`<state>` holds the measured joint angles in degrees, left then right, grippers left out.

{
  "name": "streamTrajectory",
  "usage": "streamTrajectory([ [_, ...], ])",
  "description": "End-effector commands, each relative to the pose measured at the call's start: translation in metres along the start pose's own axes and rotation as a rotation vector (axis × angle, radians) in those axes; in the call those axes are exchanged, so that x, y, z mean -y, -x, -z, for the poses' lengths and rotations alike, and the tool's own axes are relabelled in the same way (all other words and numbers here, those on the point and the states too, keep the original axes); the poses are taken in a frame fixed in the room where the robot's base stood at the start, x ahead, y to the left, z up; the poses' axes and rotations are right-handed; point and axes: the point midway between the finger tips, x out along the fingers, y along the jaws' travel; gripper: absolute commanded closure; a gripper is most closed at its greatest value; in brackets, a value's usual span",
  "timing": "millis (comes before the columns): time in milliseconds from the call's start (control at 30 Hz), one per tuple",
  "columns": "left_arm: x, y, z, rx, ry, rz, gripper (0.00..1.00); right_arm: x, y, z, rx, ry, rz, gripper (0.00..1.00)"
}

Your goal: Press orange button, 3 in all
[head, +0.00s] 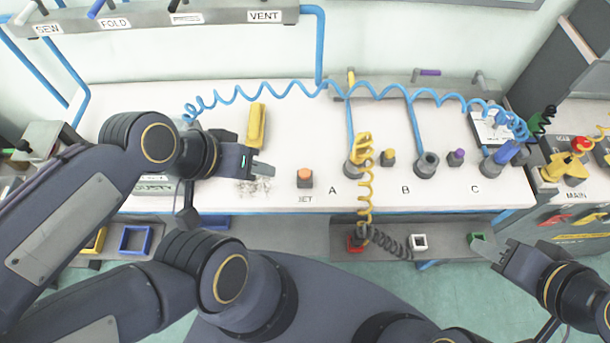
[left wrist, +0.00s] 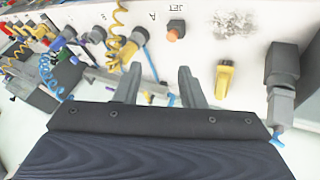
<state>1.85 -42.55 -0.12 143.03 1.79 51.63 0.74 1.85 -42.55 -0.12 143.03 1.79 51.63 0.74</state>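The orange button (head: 305,174) sits on a small dark block on the white bench, beside printed letters that read JET in the wrist view. It also shows in the left wrist view (left wrist: 175,30), beyond the fingertips. My left gripper (head: 263,168) is to the left of the button, above the bench and apart from it. In the left wrist view its two fingers (left wrist: 159,78) stand apart with nothing between them. My right gripper (head: 483,245) is far right, over the bench's front edge, away from the button; its finger gap is not clear.
A yellow block (head: 256,126) lies behind my left gripper, and pale scraps (head: 254,187) lie below it. Station A (head: 358,160) with a yellow coiled hose stands right of the button. A blue coiled hose (head: 265,91) spans the back. Bare bench (head: 300,125) lies behind the button.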

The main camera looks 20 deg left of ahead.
Motion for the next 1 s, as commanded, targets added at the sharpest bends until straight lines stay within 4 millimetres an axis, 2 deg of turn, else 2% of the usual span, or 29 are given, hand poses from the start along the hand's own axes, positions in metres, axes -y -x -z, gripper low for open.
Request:
streamTrajectory([
  [467,0.0,0.0,0.0,0.0,0.0,0.0,0.64,0.0,0.0,0.0,0.0,0.0,0.0,0.63],
  [767,0.0,0.0,0.0,0.0,0.0,0.0,1.0,0.0,0.0,0.0,0.0,0.0,0.0,0.63],
  [1000,0.0,0.0,0.0,0.0,0.0,0.0,1.0,0.0,0.0,0.0,0.0,0.0,0.0,0.63],
])
